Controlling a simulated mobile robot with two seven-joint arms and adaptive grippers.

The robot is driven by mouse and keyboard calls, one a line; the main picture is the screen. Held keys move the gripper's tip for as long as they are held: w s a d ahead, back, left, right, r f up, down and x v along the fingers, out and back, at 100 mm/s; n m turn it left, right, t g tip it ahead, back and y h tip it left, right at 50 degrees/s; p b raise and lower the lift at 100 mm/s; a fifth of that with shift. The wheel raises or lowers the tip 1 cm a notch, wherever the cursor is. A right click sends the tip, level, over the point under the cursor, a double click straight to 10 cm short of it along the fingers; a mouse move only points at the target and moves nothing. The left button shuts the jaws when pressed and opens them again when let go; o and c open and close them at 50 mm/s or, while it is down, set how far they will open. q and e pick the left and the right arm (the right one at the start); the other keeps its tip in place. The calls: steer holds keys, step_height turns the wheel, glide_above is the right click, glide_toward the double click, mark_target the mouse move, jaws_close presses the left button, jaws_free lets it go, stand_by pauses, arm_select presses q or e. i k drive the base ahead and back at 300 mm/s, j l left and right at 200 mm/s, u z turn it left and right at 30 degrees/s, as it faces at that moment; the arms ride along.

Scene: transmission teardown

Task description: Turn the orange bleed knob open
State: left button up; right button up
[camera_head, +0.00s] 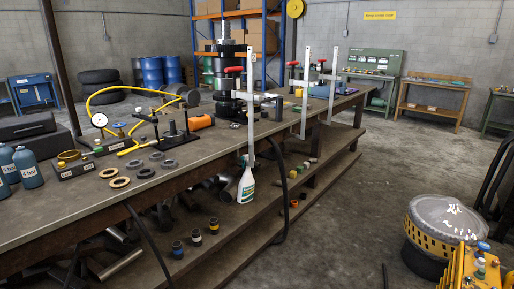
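No orange knob can be made out with certainty at this distance. A pressure gauge (99,120) with a white dial stands on the bench at the left, beside a yellow hose (95,97). Small fittings (119,126) sit right of the gauge, too small to tell apart. A black hand-pump-like device (172,133) stands right of them, with an orange cylinder (201,122) lying behind it. Neither of my grippers shows in this view.
The long workbench (40,216) carries several rings (120,182), blue bottles (27,167) and tall clamps (250,110). A white spray bottle (246,187) stands on the lower shelf. A yellow drum-like unit (440,225) stands at the right. The floor (345,215) between is largely open.

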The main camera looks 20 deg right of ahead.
mark_target(496, 262)
steer(key=i+z, duration=0.45)
steer(key=i, duration=0.15)
steer(key=i+j+z, duration=0.15)
steer(key=i+z, duration=1.15)
steer(key=i+j+z, duration=0.15)
steer(key=z, duration=0.25)
steer(key=i+z, duration=0.4)
steer(key=i+j+z, duration=0.15)
steer(key=z, duration=0.3)
steer(key=i+j+z, duration=0.25)
steer(key=z, duration=0.15)
steer(key=i+j+z, duration=0.2)
steer(key=j+z, duration=0.25)
steer(key=i+j+z, duration=0.15)
steer(key=z, duration=0.25)
steer(key=j, duration=0.1)
